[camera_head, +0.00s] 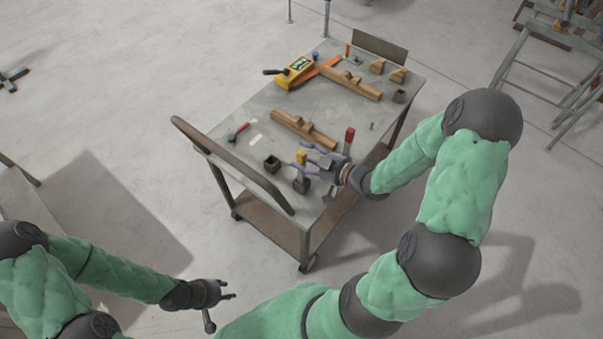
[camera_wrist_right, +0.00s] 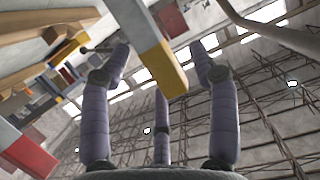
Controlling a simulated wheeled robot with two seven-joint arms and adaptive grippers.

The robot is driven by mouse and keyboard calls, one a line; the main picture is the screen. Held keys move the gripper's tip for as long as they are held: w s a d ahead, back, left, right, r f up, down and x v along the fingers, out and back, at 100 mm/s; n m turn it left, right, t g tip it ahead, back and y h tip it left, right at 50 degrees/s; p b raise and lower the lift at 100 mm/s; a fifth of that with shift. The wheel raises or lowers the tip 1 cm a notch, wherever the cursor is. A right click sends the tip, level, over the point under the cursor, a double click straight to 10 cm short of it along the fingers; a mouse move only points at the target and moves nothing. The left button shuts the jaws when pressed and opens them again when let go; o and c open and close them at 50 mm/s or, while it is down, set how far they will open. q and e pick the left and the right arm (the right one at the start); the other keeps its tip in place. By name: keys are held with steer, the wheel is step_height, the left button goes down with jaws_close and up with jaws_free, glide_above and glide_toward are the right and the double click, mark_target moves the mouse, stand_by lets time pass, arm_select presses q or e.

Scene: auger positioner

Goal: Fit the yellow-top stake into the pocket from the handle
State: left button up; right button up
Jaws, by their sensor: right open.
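The yellow-top stake (camera_head: 301,157) stands roughly upright at the near end of the cart top, over a dark square pocket (camera_head: 301,185). I cannot tell how deep its lower end sits in that pocket. My right gripper (camera_head: 306,157) is open, its purple fingers spread around the stake's upper part. In the right wrist view, the grey stake with its yellow end (camera_wrist_right: 158,66) lies between the spread fingers (camera_wrist_right: 160,62), with gaps visible beside it. A second dark pocket (camera_head: 272,164) sits to the left. My left gripper (camera_head: 222,293) is open and empty, low beside the cart.
A red-top stake (camera_head: 349,136) stands just right of my right gripper. A red-handled tool (camera_head: 238,132), wooden pieces (camera_head: 305,129) and a yellow tool (camera_head: 295,72) lie on the cart top (camera_head: 262,105). A raised bar (camera_head: 232,163) runs along the cart's left end.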

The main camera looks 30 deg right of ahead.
steer(key=shift+w+a+f, duration=0.2)
steer(key=shift+w+a, duration=0.1)
steer(key=shift+w, duration=0.3)
steer(key=shift+c, duration=0.3)
jaws_close()
